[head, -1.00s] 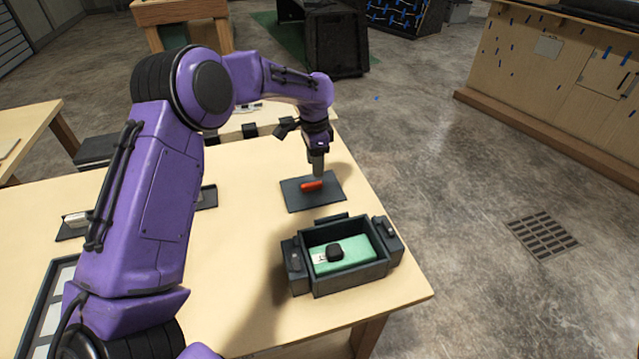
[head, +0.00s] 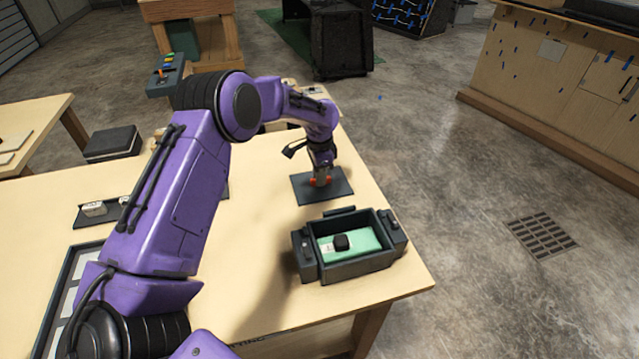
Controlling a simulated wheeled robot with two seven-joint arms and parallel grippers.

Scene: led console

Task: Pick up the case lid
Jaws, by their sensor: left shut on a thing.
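The case lid (head: 341,188) is a flat dark plate with a red-orange handle (head: 314,182) on top. It lies on the wooden table, behind the case. My left gripper (head: 321,179) points down over the lid and is shut on the red handle, whose ends show on both sides of the fingers. I see no clear gap between the lid and the table. The open dark case (head: 318,272) stands near the table's front right corner, with a green board (head: 366,241) and a black part (head: 341,242) inside. My right gripper is out of view.
A tray with pale panels (head: 68,300) lies at the table's left front, partly behind my arm. A small dark holder (head: 84,216) with a whitish part is behind it. A dark block (head: 112,143) stands at the back left. The table right of the lid is clear.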

